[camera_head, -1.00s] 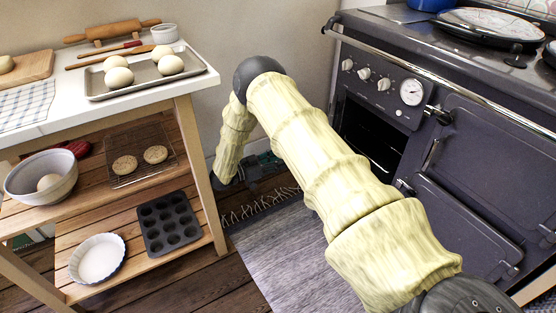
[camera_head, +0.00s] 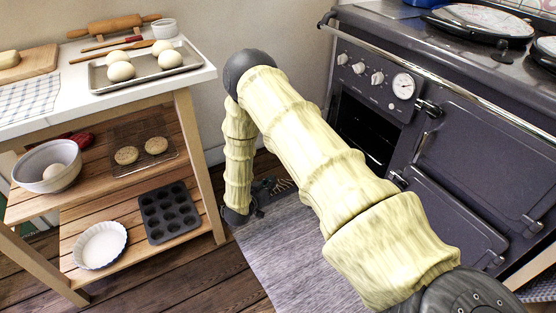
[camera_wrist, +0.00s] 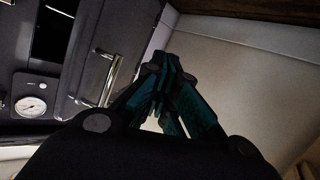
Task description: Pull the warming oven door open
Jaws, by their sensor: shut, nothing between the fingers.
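The dark range (camera_head: 460,150) stands at the right in the head view. Its oven opening (camera_head: 365,130) below the knobs is uncovered and shows a dark inside with a rack. In the wrist view, a dark door panel (camera_wrist: 125,50) with a bright bar handle (camera_wrist: 108,82) stands beside a black opening (camera_wrist: 53,35); I take it for the warming oven door, standing open. My arm hides it in the head view. My gripper (camera_wrist: 165,105) is shut and empty, apart from the handle. In the head view my gripper (camera_head: 268,187) is small and low over the floor, partly hidden.
A wooden trolley (camera_head: 195,150) with buns, a bowl and a muffin tin (camera_head: 168,212) stands at the left. A grey rug (camera_head: 290,250) lies between it and the range. The pale wall is behind. A temperature gauge (camera_wrist: 30,107) shows in the wrist view.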

